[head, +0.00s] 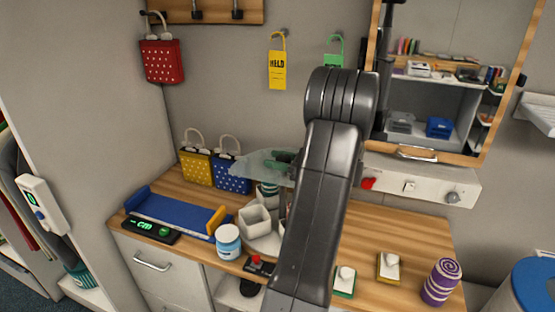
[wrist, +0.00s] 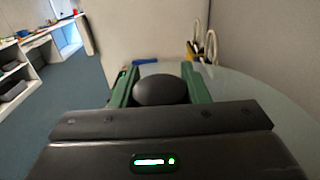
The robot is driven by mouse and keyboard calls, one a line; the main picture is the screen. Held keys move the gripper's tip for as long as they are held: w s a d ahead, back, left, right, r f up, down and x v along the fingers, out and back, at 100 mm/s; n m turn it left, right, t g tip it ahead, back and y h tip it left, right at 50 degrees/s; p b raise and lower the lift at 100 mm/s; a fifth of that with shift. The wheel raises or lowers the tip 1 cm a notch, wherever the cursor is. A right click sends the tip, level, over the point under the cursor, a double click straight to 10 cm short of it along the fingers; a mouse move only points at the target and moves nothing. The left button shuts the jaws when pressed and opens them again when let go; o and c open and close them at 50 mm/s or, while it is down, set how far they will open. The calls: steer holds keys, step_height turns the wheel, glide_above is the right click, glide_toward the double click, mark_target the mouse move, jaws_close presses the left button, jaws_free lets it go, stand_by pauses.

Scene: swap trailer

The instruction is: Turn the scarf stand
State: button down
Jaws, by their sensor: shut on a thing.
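A round stand with a clear glass top (head: 255,163) and a pale round base (head: 262,244) stands on the wooden counter, and I take it for the scarf stand. White square cups (head: 255,220) and a striped roll (head: 267,189) are on it. In the wrist view, my gripper (wrist: 161,78) has its green fingers on both sides of a dark round knob (wrist: 160,91), shut on it above the glass top (wrist: 235,95). In the head view, my arm hides most of the gripper and the stand's right side.
A blue and white jar (head: 228,242) and a small red-buttoned box (head: 259,266) stand close in front of the stand. Yellow (head: 197,167) and blue (head: 232,177) bags stand behind it. A blue tray (head: 172,215) lies left. A mirror (head: 440,80) hangs at the back right.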

stand_by(0.4)
steer(key=c, duration=0.8)
jaws_free()
steer(key=p+v, duration=0.2)
steer(key=v, duration=0.9)
steer(key=shift+d, duration=0.1)
steer(key=shift+s+d, duration=0.2)
steer(key=shift+d, duration=0.15)
steer(key=shift+c, duration=0.5)
